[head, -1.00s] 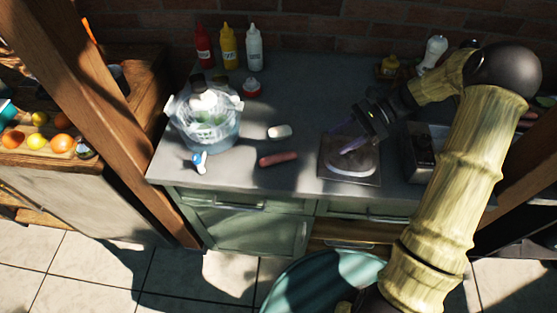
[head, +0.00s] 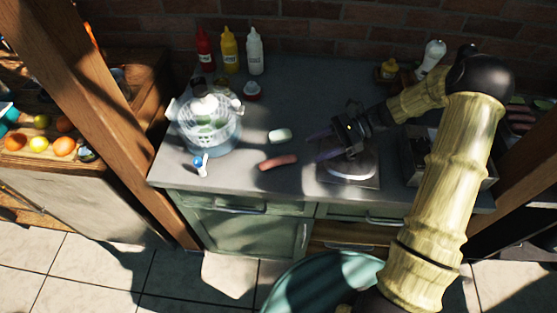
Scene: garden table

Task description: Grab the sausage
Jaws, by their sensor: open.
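The sausage (head: 278,162) is a reddish-pink short cylinder lying on the grey counter near its front edge, left of the dark square plate. My gripper (head: 316,145) comes in from the right above the counter, with its purplish fingers pointing left. It is open and nothing shows between its fingers. The fingertips are to the right of the sausage and slightly behind it in the picture, apart from it. Their exact height above the counter is hard to tell.
A small whitish block (head: 280,136) lies just behind the sausage. A clear bowl with a basket (head: 209,135) and a blue-and-white item (head: 201,163) stand to the left. A dark square plate (head: 336,175) is under my gripper. Sauce bottles (head: 229,48) stand at the back.

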